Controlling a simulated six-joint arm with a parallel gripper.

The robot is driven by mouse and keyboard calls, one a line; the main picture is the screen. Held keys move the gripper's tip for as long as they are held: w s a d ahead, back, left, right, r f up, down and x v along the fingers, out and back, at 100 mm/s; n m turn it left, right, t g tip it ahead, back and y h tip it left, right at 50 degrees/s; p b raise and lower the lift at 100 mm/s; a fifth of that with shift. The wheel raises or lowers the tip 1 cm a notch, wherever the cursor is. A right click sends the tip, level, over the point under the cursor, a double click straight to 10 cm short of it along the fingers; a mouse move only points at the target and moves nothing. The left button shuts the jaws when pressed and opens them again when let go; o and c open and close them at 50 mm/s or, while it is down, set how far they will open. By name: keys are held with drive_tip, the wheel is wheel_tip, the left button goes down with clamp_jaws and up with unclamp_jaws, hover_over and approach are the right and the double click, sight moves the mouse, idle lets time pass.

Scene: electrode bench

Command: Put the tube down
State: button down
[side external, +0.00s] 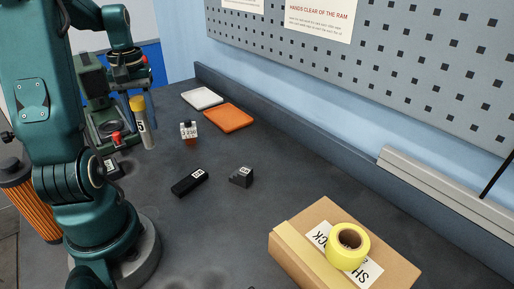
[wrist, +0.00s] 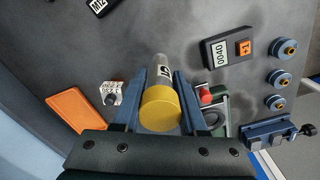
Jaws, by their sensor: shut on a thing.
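The tube (side external: 147,133) has a yellow cap, a grey body and a label. In the side view it is near upright, slightly tilted, cap up, in front of the green press; I cannot tell whether its lower end touches the bench. In the wrist view the tube's yellow cap (wrist: 160,110) faces me, and its labelled body points away. My gripper (wrist: 160,92) is shut on the tube, with one blue-grey finger on each side. In the side view the fingers are hard to make out.
A white block (side external: 188,131), orange tray (side external: 229,118) and white tray (side external: 202,98) lie right of the tube. A black block (side external: 190,182) and stepped block (side external: 241,178) lie nearer. A carton (side external: 300,250) bears yellow tape (side external: 348,258). The green press (side external: 98,88) stands close behind.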

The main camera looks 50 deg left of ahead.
sight(137, 99)
drive_tip(key=shift+f, duration=2.85)
drive_tip(key=shift+f, duration=0.1)
drive_tip(key=shift+c, duration=2.3)
unclamp_jaws()
wheel_tip(137, 99, up, 12)
drive_tip(key=shift+d+r, duration=0.1)
drive_tip(key=w+d+f+m+t, duration=0.1)
drive_tip(key=d+m+t, duration=0.4)
drive_tip(key=d+m, duration=0.7)
drive_tip(key=d, duration=1.3)
drive_tip(key=shift+f+m+t, duration=0.2)
drive_tip(key=shift+m+t, duration=0.1)
drive_tip(key=shift+m, duration=0.1)
